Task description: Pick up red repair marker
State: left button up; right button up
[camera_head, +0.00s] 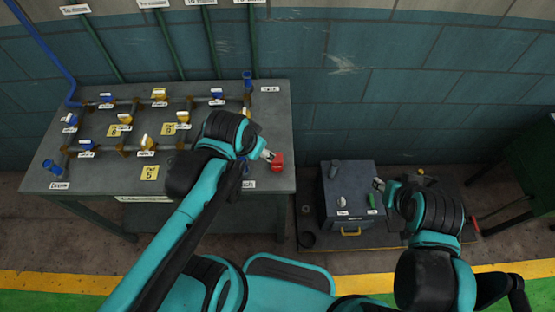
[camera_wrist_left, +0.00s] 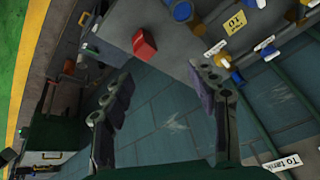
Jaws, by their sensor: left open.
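The red repair marker (camera_head: 277,161) is a small red block near the right end of the grey table. In the left wrist view the red marker (camera_wrist_left: 144,43) shows beyond the fingertips, near the table's edge. My left gripper (camera_head: 267,155) is just left of the marker in the head view. In the wrist view my left gripper (camera_wrist_left: 160,88) has its fingers spread, with nothing between them. My right gripper (camera_head: 378,184) is over the grey box on the right, far from the marker; its fingers are too small to read.
The grey table (camera_head: 215,183) carries pipes with blue and yellow valves, labels and yellow tags. A grey box (camera_head: 329,195) with a yellow handle and a green item (camera_head: 372,201) stand right of the table. A tiled wall (camera_head: 345,75) is behind.

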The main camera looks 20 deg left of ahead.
pick_arm(q)
jog(key=w+d+f+m+g+p, duration=0.2)
jog(key=w+m+g+p, duration=0.1)
jog(key=w+m, duration=0.25)
jog(key=m+g+p, duration=0.2)
jog(key=m, duration=0.3)
send_over(277, 157)
notch_tip(277, 157, down, 5)
jog(key=shift+r, duration=0.1)
jog(key=shift+w+d+f+m, duration=0.15)
jog(key=shift+f+m, duration=0.2)
jog(key=shift+f, duration=0.4)
jog(key=f, duration=0.2)
jog(key=f+b, duration=0.1)
jog(key=f, duration=0.2)
jog(key=f+b, duration=0.1)
jog(key=f, duration=0.1)
jog(key=shift+s+f, duration=0.2)
jog(key=shift+s, duration=0.05)
jog(key=shift+r, duration=0.1)
jog(key=c, duration=1.3)
